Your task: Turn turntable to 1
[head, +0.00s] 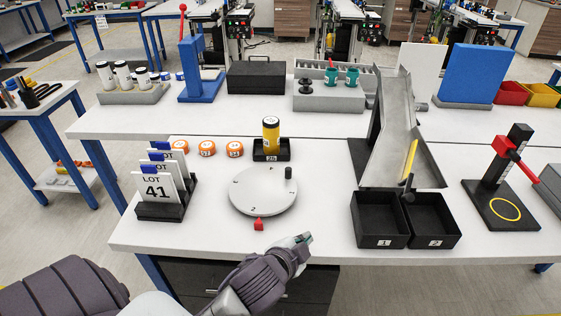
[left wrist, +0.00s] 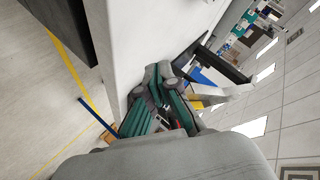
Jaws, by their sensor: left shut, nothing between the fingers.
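The turntable (head: 258,196), a pale grey disc with small dark numbers near its rim, lies on the front table. A black upright knob (head: 288,173) stands at its right rear edge. A red pointer (head: 258,225) sits at its front edge; the number nearest it looks like 2, but is small. My left gripper (head: 304,238) is at the table's front edge, to the right of and nearer than the pointer, apart from the disc. It is shut and empty; its fingers also show in the left wrist view (left wrist: 158,82). My right gripper is not in view.
Black bins (head: 380,221) and a grey chute (head: 392,150) stand right of the turntable. A LOT card holder (head: 160,211) stands to its left. A yellow bottle (head: 271,137) in a black holder (head: 269,156) stands behind it. The table just right of the disc is clear.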

